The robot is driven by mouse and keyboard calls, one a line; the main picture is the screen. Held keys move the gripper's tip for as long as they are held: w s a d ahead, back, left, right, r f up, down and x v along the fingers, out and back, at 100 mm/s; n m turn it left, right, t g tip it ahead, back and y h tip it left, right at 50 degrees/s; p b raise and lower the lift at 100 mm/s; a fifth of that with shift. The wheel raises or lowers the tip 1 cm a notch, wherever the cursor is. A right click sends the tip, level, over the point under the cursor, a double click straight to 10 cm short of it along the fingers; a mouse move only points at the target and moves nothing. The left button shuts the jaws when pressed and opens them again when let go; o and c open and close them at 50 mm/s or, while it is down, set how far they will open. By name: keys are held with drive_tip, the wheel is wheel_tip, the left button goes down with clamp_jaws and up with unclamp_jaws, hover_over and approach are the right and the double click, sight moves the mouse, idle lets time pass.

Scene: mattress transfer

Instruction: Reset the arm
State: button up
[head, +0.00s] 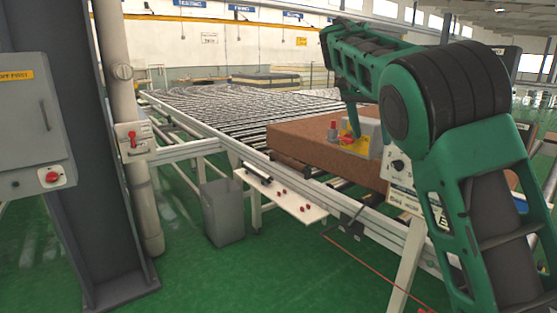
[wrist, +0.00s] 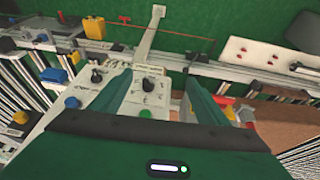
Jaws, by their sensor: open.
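My green arm rises at the right of the head view and bends over at the elbow, with its far end hanging down above the mattress side of the conveyor. In the wrist view my gripper (wrist: 156,84) is open, its two green fingers apart with nothing held between them. A control panel (wrist: 146,113) with knobs and a green button lies below and between the fingers; part of it shows in the head view (head: 399,166). The brown mattress (head: 310,128) lies on the conveyor, partly hidden by my arm; its brown surface also shows in the wrist view (wrist: 283,121).
A grey and yellow box with red parts (head: 357,146) stands close to my arm's far end. The roller conveyor (head: 215,105) runs toward the back. Green floor is open in front.

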drive_tip(key=s+d+f+n+g+y, duration=0.1)
drive_tip(key=s+d+f, duration=0.2)
drive_tip(key=s+d, duration=0.6)
drive_tip(key=s+d+f+g+y, duration=0.1)
drive_tip(key=s+d+f, duration=0.3)
drive_tip(key=s+d, duration=0.55)
drive_tip(key=s+a+f+n, duration=0.1)
drive_tip(key=s+f, duration=0.4)
drive_tip(key=s, duration=0.4)
drive_tip(key=s+a+f+n+y, duration=0.1)
drive_tip(key=s+f, duration=0.4)
drive_tip(key=s, duration=0.5)
drive_tip(key=s+a+f+n, duration=0.1)
drive_tip(key=s+f, duration=0.5)
drive_tip(key=s, duration=0.3)
drive_tip(key=shift+s+a+n+y, duration=0.3)
drive_tip(key=shift+s+a+y, duration=0.05)
drive_tip(key=shift+a+y, duration=0.05)
